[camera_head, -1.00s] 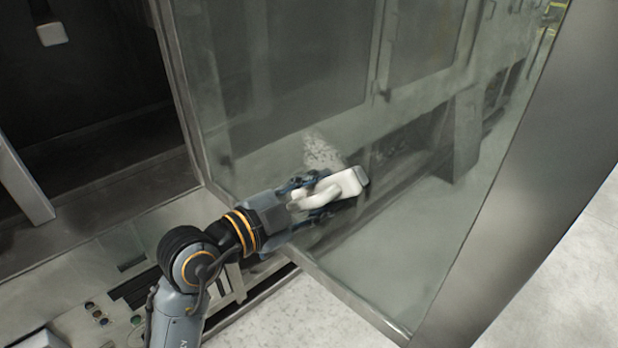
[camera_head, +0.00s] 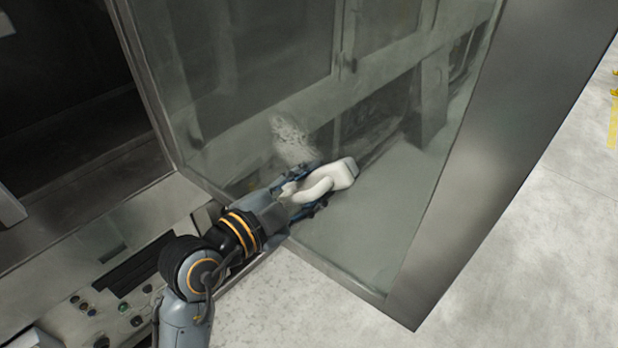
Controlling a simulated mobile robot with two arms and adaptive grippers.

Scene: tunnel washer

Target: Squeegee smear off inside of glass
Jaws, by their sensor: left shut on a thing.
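The glass door (camera_head: 390,215) stands open across the middle of the head view, tilted in the picture, with a metal frame around it. A pale speckled smear (camera_head: 292,140) shows on the glass, just above my left gripper. My left gripper (camera_head: 306,194) is shut on a white squeegee (camera_head: 332,182) with a curved handle and a wider head. The squeegee is in front of the glass, just below the smear; I cannot tell whether it touches the glass. My right gripper is out of view.
The door's wide metal edge (camera_head: 480,165) is on the right. A dark machine opening (camera_head: 70,90) lies at left. A control panel with several buttons (camera_head: 105,305) is at lower left.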

